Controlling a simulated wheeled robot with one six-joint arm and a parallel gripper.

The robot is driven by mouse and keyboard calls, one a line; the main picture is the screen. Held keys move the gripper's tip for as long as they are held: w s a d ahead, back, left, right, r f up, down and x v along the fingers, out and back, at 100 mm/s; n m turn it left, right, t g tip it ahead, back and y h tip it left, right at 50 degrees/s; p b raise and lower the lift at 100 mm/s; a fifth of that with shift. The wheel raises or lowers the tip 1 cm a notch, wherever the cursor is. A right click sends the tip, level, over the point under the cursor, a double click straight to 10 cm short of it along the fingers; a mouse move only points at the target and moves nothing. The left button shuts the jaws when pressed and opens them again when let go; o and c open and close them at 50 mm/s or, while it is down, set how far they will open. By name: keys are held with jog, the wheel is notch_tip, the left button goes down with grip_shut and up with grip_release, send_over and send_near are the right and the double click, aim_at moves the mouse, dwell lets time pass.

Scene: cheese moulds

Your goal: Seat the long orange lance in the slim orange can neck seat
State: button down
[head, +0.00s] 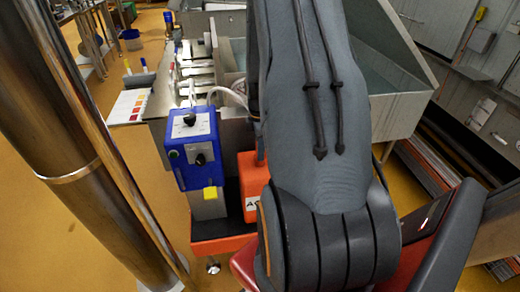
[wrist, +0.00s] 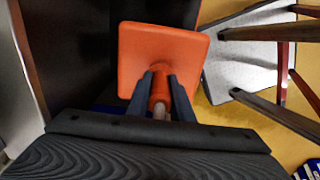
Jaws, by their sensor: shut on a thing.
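The orange can (head: 252,185), with a white label, stands in the head view partly hidden behind my arm. In the wrist view its square orange body (wrist: 182,50) lies just beyond my fingertips. My gripper (wrist: 162,88) is shut on a short orange round piece, the visible part of the orange lance (wrist: 160,88), with a paler stub at its near end. The orange piece overlaps the can in the picture. The neck seat is hidden, and I cannot tell whether the lance is in it or only in front of it. My gripper is hidden in the head view.
A blue control box (head: 192,148) with dials and a yellow part is left of the can. An orange tray (head: 218,243) lies below. A steel column (head: 75,130) stands at left, a grey-walled basin (head: 385,90) behind. Yellow floor is open between column and box.

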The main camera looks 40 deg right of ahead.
jog(key=shift+f, duration=0.15)
jog(key=c, duration=1.5)
grip_release()
jog(key=shift+r+b, duration=0.5)
jog(key=shift+r, duration=3.4)
jog(key=s+a+r+m, duration=0.3)
jog(key=a+m, duration=0.1)
jog(key=a, duration=0.5)
jog(key=s+a+r+m, duration=0.2)
jog(key=s+a+m, duration=0.1)
jog(key=a, duration=0.7)
jog(key=s+a+r+m, duration=0.3)
jog(key=a+m, duration=0.1)
jog(key=a, duration=0.5)
jog(key=shift+s+a+r+m, duration=0.15)
jog(key=shift+a+r+m, duration=0.1)
jog(key=shift+r+m, duration=0.1)
